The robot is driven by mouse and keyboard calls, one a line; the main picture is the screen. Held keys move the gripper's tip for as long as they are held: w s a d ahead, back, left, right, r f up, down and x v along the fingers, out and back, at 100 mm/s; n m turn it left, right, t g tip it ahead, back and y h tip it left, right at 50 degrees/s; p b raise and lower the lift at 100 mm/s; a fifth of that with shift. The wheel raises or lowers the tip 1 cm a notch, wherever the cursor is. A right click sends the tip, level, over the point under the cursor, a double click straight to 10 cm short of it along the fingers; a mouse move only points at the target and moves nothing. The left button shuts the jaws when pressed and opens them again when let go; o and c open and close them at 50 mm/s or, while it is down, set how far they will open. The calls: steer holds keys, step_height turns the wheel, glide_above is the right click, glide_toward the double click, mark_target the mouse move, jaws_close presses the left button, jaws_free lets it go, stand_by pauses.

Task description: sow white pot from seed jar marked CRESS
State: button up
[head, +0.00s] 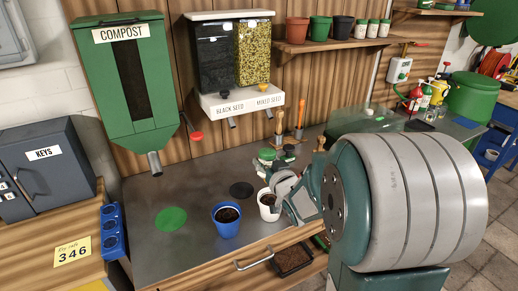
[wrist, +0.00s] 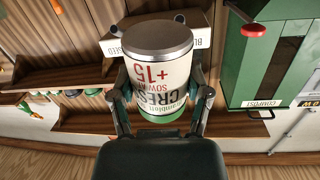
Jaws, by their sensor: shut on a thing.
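My gripper (head: 303,201) is shut on the jar marked CRESS (wrist: 160,72). The jar is white, with a grey end and a green end; its label also reads "SOW" and "+15". My gripper (wrist: 161,98) has one finger on each side of it in the wrist view. In the head view the jar (head: 284,184) shows only in part, tilted, beside and slightly above the rim of the white pot (head: 267,208). The white pot stands on the bench with dark soil in it. My arm and gripper hide part of the jar, and I cannot see any seed falling.
A blue pot (head: 227,226) with dark soil stands left of the white pot. A green disc (head: 171,219) and a black disc (head: 242,190) lie on the bench (head: 190,185). The compost (head: 126,80) and seed dispensers (head: 233,60) hang above.

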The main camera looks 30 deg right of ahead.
steer(key=shift+w+d, duration=0.1)
steer(key=shift+d, duration=0.75)
steer(key=shift+s+d+f+m+g, duration=0.2)
steer(key=shift+m+g, duration=0.3)
steer(key=shift+m, duration=0.2)
steer(key=shift+s+a+f+m+g+y, duration=0.1)
steer(key=shift+a+f+m+g+y, duration=0.2)
steer(key=shift+a+m+g, duration=0.2)
steer(key=shift+s+a+f+m+g+y, duration=0.1)
steer(key=shift+a+f+m+g+y, duration=0.1)
steer(key=shift+a+m+g+y, duration=0.3)
steer(key=shift+a+f, duration=0.1)
steer(key=shift+a, duration=0.05)
steer(key=shift+s+d+f+m+g+y, duration=0.15)
steer(key=shift+d+f+m+g+y, duration=0.25)
steer(key=shift+m, duration=0.4)
steer(key=shift+s+a+f+m+g+y, duration=0.1)
steer(key=shift+a+f+m+g+y, duration=0.35)
steer(key=shift+a+m+g, duration=0.3)
steer(key=shift+s+d+f+m+g+y, duration=0.15)
steer(key=shift+f+m+g+y, duration=0.1)
steer(key=shift+m+g+y, duration=0.4)
steer(key=shift+f+m+g+y, duration=0.45)
steer(key=shift+m+y, duration=0.25)
steer(key=shift+y, duration=0.3)
steer(key=shift+f+m+g+y, duration=0.2)
steer(key=shift+m+g+y, duration=0.55)
steer(key=shift+m+y, duration=0.3)
